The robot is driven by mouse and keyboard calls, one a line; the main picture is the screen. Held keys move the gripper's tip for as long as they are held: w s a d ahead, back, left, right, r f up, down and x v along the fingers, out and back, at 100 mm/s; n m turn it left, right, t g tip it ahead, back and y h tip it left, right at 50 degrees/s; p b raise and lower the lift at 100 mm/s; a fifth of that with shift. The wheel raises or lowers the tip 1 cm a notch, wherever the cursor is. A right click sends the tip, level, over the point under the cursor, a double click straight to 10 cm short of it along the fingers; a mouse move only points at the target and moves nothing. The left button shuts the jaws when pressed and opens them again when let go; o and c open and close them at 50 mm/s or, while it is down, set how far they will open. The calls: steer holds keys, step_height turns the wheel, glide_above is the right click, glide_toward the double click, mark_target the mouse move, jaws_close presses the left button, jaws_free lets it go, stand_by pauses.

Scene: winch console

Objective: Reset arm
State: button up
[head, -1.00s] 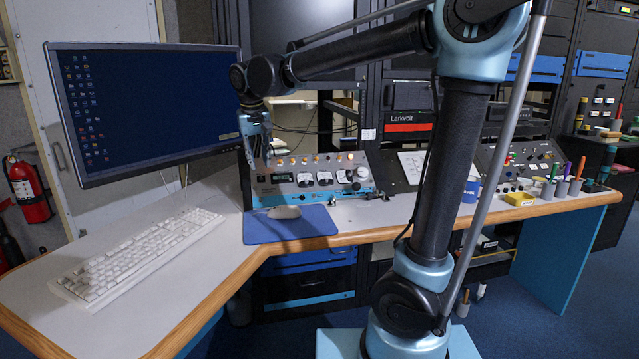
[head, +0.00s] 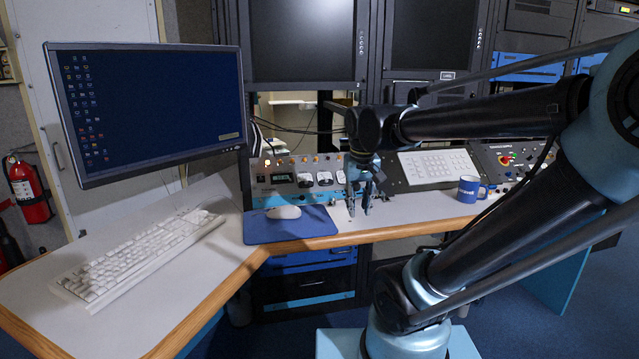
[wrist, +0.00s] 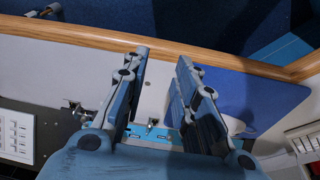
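My gripper (head: 360,205) hangs from my arm over the desk in the head view, pointing down just right of the blue mouse mat. In the wrist view my gripper (wrist: 161,75) shows two fingers well apart with nothing between them. The winch console panel (head: 283,180) stands behind it, with a row of orange-tipped switches, a small display and white meters. Its right part is hidden behind my gripper and wrist. In the wrist view the blue console edge (wrist: 148,136) with small metal toggles lies below the fingers.
A monitor (head: 150,105) and white keyboard (head: 140,255) are at left. A mouse (head: 284,212) rests on the blue mat (head: 290,232). A white keypad (head: 437,165) and blue mug (head: 471,188) are right. Bare desk (head: 405,208) lies between my gripper and the mug.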

steer(key=s+d+f+m, duration=0.1)
steer(key=s+d+f, duration=0.7)
steer(key=s+f, duration=0.3)
steer(key=shift+f+m, duration=0.4)
steer(key=shift+f, duration=0.05)
